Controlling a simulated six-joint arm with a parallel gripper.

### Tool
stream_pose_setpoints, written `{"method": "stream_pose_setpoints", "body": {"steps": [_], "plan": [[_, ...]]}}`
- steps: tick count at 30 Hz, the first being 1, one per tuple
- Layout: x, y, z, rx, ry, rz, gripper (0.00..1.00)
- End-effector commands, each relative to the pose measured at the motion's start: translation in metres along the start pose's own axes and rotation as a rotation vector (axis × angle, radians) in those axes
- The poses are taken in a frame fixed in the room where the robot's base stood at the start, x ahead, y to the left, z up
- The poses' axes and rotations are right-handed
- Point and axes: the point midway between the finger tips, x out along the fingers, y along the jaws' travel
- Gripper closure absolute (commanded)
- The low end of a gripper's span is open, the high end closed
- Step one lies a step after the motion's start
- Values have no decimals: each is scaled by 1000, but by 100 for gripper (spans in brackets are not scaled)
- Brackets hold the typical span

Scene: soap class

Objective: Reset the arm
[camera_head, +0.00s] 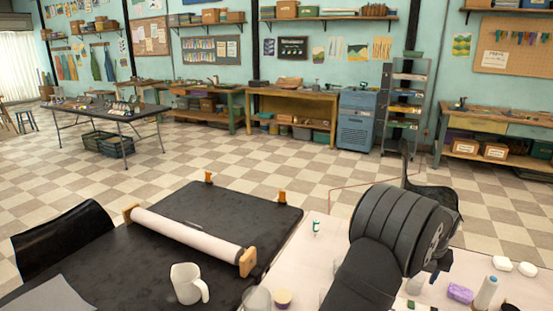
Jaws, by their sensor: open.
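My arm (395,232) is dark grey and rises from the bottom edge at the right of centre, over the pale table (318,262). Its thick ribbed joint has a round end face turned to the right. Small dark parts show just below that face, but I cannot make out jaws there. My gripper is not clearly visible, and the arm hides part of the table behind it.
A white mug (188,284) and a long pale roll (190,233) between wooden ends are on the black table (235,208). A purple sponge (460,293), a pale bottle (486,291) and white soap bars (502,263) lie right of the arm. A dark chair (432,192) stands behind.

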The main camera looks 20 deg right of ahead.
Motion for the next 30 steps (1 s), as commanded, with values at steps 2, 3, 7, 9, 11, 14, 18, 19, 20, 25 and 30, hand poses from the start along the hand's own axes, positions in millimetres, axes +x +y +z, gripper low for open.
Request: {"method": "stream_pose_setpoints", "body": {"steps": [2,3,7,9,11,14,18,19,20,25,30], "plan": [[18,0,-1,0,4,1,58],[26,0,-1,0,3,1,58],[52,0,-1,0,4,1,58],[66,0,-1,0,3,1,58],[78,0,-1,0,4,1,58],[96,0,-1,0,3,1,58],[115,0,-1,0,2,1,58],[118,0,-1,0,2,1,58],[120,0,-1,0,2,1,58],[126,0,0,0,-5,0,58],[126,0,0,0,-8,1,58]]}}
